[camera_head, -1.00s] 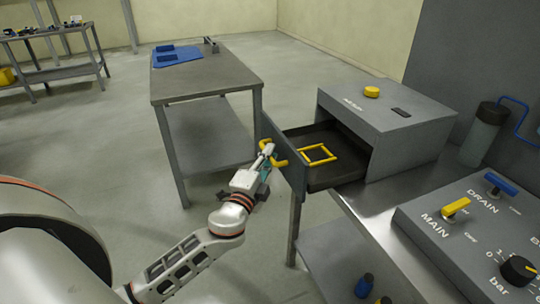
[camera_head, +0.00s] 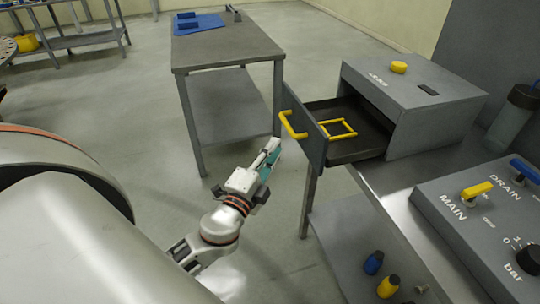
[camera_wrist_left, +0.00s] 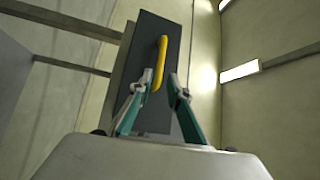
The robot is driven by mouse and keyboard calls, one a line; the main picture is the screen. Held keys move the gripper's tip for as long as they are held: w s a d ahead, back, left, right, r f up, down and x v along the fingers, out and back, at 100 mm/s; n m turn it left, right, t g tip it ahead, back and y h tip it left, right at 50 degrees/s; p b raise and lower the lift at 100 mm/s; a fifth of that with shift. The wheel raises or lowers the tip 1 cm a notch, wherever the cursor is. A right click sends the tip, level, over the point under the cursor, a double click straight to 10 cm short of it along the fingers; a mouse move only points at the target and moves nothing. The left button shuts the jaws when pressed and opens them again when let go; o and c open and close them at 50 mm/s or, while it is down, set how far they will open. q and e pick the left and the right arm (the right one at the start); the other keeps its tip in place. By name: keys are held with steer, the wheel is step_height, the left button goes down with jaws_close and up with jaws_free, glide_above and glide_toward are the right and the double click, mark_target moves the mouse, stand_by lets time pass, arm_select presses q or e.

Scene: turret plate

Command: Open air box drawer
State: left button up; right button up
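The grey air box (camera_head: 418,90) stands on the bench at the right in the head view. Its drawer (camera_head: 362,128) is pulled out to the left, and a yellow square frame (camera_head: 338,129) lies inside. The drawer's front panel has a yellow handle (camera_head: 292,124); the handle also shows in the left wrist view (camera_wrist_left: 160,62). My left gripper (camera_head: 270,155) is below and left of the handle, apart from it and empty. In the left wrist view its two fingers (camera_wrist_left: 160,95) are spread, with the handle beyond them. My right gripper is not in view.
A control panel with a yellow MAIN lever (camera_head: 477,190) and a blue DRAIN lever (camera_head: 524,170) is at the right. A grey table (camera_head: 225,50) stands behind the arm. Small bottles (camera_head: 388,286) are on the bench's lower shelf.

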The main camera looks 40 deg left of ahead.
arm_select(q)
steer(key=shift+s+d+f, duration=0.1)
steer(key=shift+s+f, duration=0.05)
steer(key=shift+s, duration=0.85)
steer(key=shift+f, duration=0.1)
steer(key=s+d+f+n+g+h, duration=0.2)
steer(key=s+d+f+n+g, duration=0.1)
steer(key=f, duration=0.6)
steer(key=s+d+f+n+g+h, duration=0.1)
steer(key=s+d+f+n+g, duration=0.1)
steer(key=s+d+f+n, duration=0.2)
steer(key=s+d+f+n+g+h, duration=0.2)
steer(key=s+d+f, duration=0.3)
steer(key=f, duration=1.1)
steer(key=s+n+g, duration=0.1)
steer(key=s, duration=0.1)
steer(key=shift+s+d+n+g+h, duration=0.3)
steer(key=shift+s, duration=0.1)
